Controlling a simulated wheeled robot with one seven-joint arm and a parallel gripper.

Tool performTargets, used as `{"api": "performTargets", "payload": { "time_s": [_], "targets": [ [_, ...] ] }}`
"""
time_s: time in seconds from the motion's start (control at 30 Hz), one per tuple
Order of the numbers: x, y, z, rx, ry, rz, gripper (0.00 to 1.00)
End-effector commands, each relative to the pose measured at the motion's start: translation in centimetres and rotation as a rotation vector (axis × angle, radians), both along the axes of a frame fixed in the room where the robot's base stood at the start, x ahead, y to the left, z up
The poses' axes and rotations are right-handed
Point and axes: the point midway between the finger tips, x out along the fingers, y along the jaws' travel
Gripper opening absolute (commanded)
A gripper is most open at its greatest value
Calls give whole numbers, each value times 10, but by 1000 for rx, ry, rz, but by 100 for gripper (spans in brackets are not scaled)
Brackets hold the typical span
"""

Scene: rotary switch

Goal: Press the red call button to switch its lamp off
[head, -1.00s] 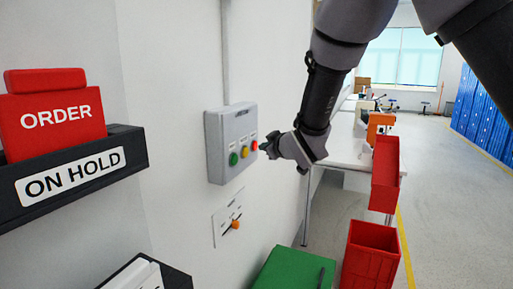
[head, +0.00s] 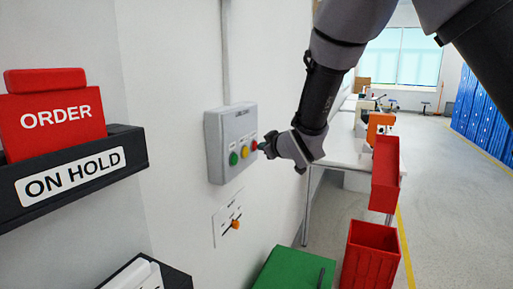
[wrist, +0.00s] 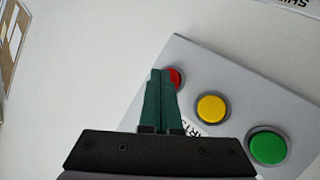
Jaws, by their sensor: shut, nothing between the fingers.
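The red call button (head: 254,146) is the rightmost of three round buttons on a grey box (head: 214,150) on the wall. In the wrist view the red button (wrist: 177,77) is partly hidden behind my fingertips. I cannot tell for sure whether its lamp is lit. My gripper (head: 262,147) is shut and empty, its dark green fingers pointing at the red button. In the wrist view the fingertips (wrist: 160,73) overlap the button's edge. They are at or very close to it; contact cannot be made out.
A yellow button (wrist: 212,109) and a green button (wrist: 268,147) sit beside the red one. Below the box is a plate with an orange slider knob (head: 235,224). A black "ON HOLD" holder (head: 135,150) juts out at left. A green box (head: 285,272) and red bins (head: 370,257) stand below right.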

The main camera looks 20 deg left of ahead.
Motion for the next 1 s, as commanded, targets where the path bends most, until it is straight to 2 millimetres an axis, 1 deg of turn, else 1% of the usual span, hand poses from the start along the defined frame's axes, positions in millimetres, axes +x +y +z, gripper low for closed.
{"api": "performTargets", "payload": {
  "time_s": [0.1, 0.37, 0.47, 0.9, 1.0],
  "targets": [
    [0, -5, 0, 0, 1, -2, 0],
    [0, -6, 0, 0, 0, 0, 0],
    [0, -10, 0, 0, 1, -2, 0],
    [-3, -53, 0, 0, 0, -2, 0],
    [-4, -61, 1, 1, 1, -2, 0]
  ]
}}
